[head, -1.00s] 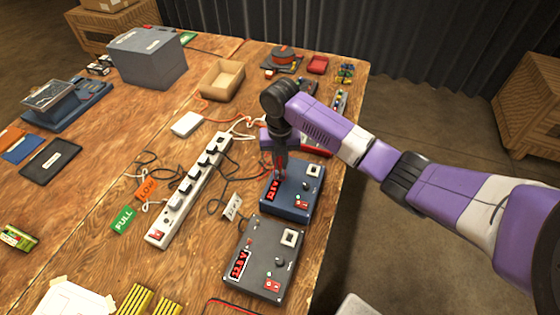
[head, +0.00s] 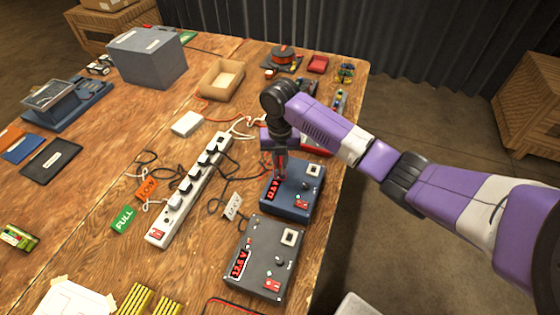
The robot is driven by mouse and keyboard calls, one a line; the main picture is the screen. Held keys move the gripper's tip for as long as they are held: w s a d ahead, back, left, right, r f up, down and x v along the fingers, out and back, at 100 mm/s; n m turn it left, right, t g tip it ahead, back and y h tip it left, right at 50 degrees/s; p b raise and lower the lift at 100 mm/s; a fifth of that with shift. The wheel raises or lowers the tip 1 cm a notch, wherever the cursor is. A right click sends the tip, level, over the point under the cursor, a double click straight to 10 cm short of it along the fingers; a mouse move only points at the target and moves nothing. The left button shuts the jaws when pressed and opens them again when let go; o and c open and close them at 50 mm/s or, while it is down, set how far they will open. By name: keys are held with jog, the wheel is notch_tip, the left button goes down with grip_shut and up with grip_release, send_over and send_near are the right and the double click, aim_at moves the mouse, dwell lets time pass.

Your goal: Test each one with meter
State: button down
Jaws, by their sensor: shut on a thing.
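My gripper (head: 279,173) points down over the left side of a blue box (head: 293,203) with a red display, a small pale socket and a red switch. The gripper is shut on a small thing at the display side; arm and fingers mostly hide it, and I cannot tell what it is. A dark grey box (head: 262,272) of the same build, also with a red display, stands in front of the blue one. I cannot tell from this view which thing is the meter. Yellow-green batteries (head: 18,238) lie at the left edge.
A white power strip (head: 190,188) with several black plugs runs beside the boxes, with loose cables. Green FULL (head: 124,219) and orange LOW (head: 147,189) cards lie left of it. A cardboard tray (head: 222,82) and grey bin (head: 146,60) stand behind. Yellow sticks (head: 136,300) lie in front.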

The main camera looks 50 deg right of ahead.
jog(key=shift+f+b, duration=0.3)
jog(key=shift+f, duration=0.6)
dwell(1.4)
jog(key=c, duration=1.3)
grip_release()
jog(key=o, duration=0.3)
jog(key=shift+r, duration=0.1)
jog(key=shift+r+p, duration=3.2)
jog(key=shift+r, duration=0.55)
